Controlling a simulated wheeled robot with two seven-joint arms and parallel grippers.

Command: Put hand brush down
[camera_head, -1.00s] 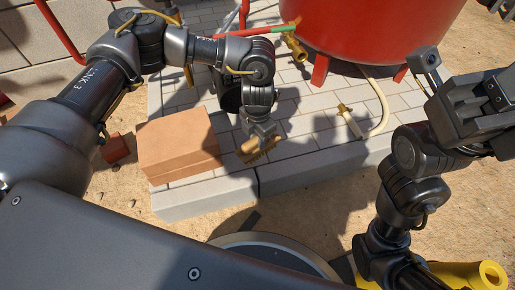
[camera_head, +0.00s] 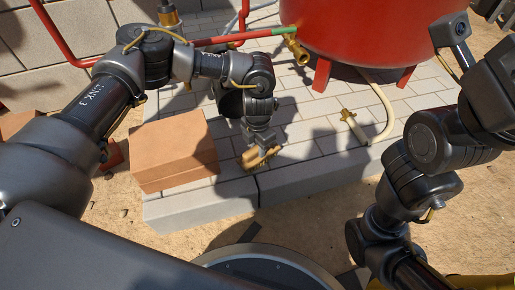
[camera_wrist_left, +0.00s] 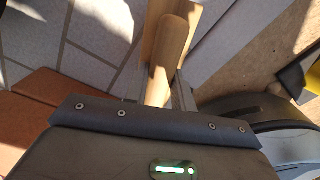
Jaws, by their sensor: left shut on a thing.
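The hand brush (camera_head: 258,157) has a tan wooden body. It is at the front edge of the paved slab, just right of the brown box. My left gripper (camera_head: 260,146) reaches down from above and is shut on it. In the left wrist view the brush's wooden handle (camera_wrist_left: 170,48) sticks out between the fingers (camera_wrist_left: 166,92). The gripper body hides its near part. I cannot tell whether the brush touches the paving. My right arm shows at the right of the head view, but its fingertips are out of the picture.
A brown box (camera_head: 174,148) stands on the paved slab (camera_head: 205,208), left of the brush. A red tank (camera_head: 350,35) with a brass valve (camera_head: 297,50) stands behind. A pale hose (camera_head: 384,112) with a brass nozzle (camera_head: 350,122) lies to the right. Paving between brush and nozzle is clear.

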